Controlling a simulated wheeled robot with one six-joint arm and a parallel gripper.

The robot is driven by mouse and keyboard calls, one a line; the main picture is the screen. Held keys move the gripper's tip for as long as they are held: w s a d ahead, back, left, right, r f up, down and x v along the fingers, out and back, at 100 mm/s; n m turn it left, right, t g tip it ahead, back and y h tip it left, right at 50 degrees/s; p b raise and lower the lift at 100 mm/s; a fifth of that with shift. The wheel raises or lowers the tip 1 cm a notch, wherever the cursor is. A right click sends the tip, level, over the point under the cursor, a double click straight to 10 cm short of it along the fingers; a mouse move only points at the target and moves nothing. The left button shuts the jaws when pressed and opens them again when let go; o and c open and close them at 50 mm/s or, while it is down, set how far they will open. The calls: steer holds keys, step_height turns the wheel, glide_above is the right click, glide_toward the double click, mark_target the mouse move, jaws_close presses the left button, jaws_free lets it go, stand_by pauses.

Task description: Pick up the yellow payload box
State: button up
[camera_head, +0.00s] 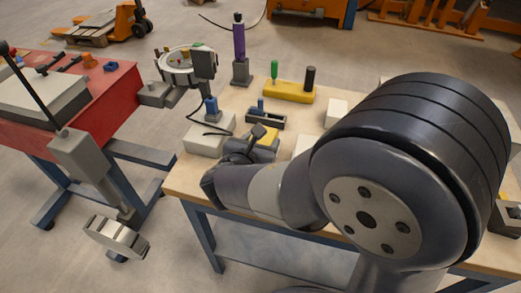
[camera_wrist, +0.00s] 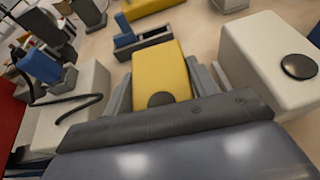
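The yellow payload box (camera_wrist: 160,72) has a dark round knob on its top. It lies between the two grey fingers of my gripper (camera_wrist: 160,85) in the wrist view. One finger runs along each side of the box. Whether both fingers touch it or leave thin gaps cannot be told. In the head view the yellow box (camera_head: 268,138) shows partly behind my dark gripper (camera_head: 250,142), low over the wooden table (camera_head: 178,185). The lower part of the box is hidden.
White boxes stand on both sides, left (camera_wrist: 80,105) with a blue-topped part and cable, right (camera_wrist: 268,60) with a dark knob. A dark holder with a blue piece (camera_wrist: 140,40) stands just beyond. A yellow bar (camera_head: 290,92) with pegs lies further back.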

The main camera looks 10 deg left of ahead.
steer(key=c, duration=0.8)
steer(key=shift+r, duration=0.1)
